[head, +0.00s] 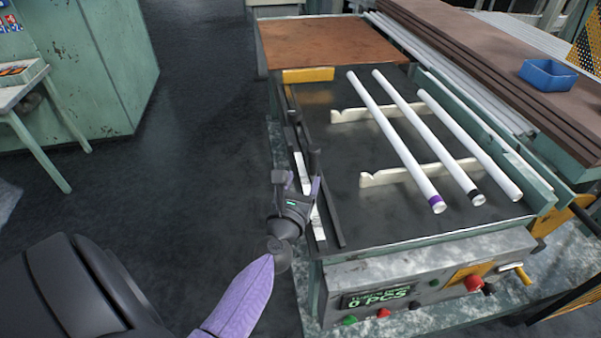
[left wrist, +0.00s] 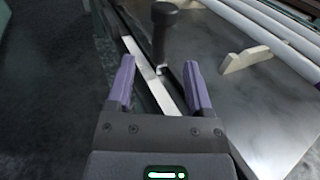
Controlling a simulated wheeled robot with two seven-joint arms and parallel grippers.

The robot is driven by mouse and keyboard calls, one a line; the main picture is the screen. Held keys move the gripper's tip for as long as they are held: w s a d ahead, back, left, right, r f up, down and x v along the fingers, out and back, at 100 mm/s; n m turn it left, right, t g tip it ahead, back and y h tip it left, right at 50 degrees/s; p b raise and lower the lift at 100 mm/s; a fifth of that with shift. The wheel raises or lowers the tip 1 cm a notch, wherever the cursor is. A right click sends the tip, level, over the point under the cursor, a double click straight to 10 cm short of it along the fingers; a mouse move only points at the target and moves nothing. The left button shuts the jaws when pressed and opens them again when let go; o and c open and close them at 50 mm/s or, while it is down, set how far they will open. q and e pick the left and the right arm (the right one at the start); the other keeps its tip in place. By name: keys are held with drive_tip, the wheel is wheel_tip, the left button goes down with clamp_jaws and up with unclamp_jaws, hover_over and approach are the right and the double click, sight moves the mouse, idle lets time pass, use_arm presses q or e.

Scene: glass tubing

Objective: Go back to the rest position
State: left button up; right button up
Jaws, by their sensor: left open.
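My left gripper (head: 297,166) is at the left edge of the machine table (head: 300,220), over its dark side rail. In the left wrist view its two purple fingers (left wrist: 160,82) stand apart with nothing held between them. A dark upright knob or post (left wrist: 163,30) shows just beyond the fingertips, above a pale strip (left wrist: 135,48). I cannot tell whether a finger touches it. My right gripper is in neither view. Three white glass tubes (head: 390,135) lie side by side on the table, to the right of my left gripper and apart from it.
The tubes rest across two cream notched supports (head: 378,179). A control panel (head: 420,285) with buttons and a display reading 0 PCS faces the front. A blue bin (head: 548,74) sits on brown boards at the right. Dark open floor (head: 205,120) lies left of the machine.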

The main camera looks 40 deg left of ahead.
use_arm(q)
drive_tip(key=shift+s+d, duration=0.3)
drive_tip(key=shift+s, duration=0.3)
